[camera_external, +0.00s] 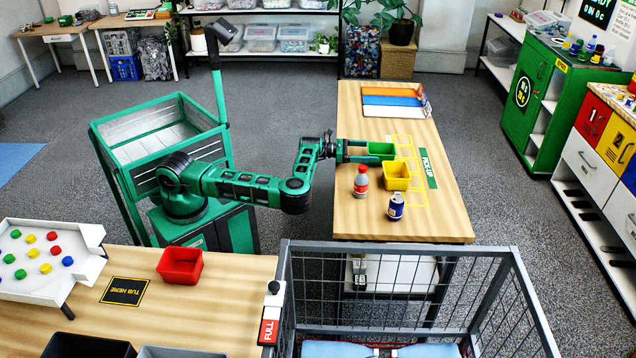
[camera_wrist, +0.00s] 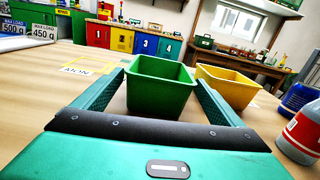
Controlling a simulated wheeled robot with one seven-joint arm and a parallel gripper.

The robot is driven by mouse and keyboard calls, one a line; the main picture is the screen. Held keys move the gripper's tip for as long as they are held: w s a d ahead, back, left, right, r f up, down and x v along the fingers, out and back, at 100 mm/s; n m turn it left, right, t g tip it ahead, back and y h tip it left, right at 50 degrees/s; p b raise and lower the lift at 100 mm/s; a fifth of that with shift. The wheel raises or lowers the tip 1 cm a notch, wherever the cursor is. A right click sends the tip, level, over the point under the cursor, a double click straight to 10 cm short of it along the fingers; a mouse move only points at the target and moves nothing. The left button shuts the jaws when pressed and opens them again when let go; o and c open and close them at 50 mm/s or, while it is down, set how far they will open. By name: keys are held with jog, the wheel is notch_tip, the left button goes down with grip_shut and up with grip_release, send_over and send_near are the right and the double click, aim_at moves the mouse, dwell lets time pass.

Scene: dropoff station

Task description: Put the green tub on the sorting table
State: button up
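The green tub (camera_external: 381,150) stands on the wooden table at the right in the external view, on yellow floor-plan lines beside a green PICKUP strip. My gripper (camera_external: 366,151) reaches it from the left with its fingers apart. In the wrist view the tub (camera_wrist: 161,88) is straight ahead, between the fingertips (camera_wrist: 160,82), with slim gaps beside its tapering lower walls. The fingers look open, not clamped on it. The other table (camera_external: 215,280), at the lower left in the external view, bears a black TUB HERE mark (camera_external: 125,291) that is bare.
A yellow tub (camera_external: 396,177) stands close beside the green one. A red tub (camera_external: 180,266) sits right of the TUB HERE mark. A wire cage (camera_external: 400,285) stands between the tables' near ends.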

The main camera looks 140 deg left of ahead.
dwell(0.3)
jog(key=v, duration=1.1)
jog(key=shift+s+d+r, duration=0.1)
jog(key=shift+s+r, duration=0.05)
jog(key=shift+s+d, duration=0.15)
jog(key=c, duration=0.4)
jog(key=shift+d, duration=0.1)
jog(key=c, duration=1.3)
jog(key=shift+c, duration=0.2)
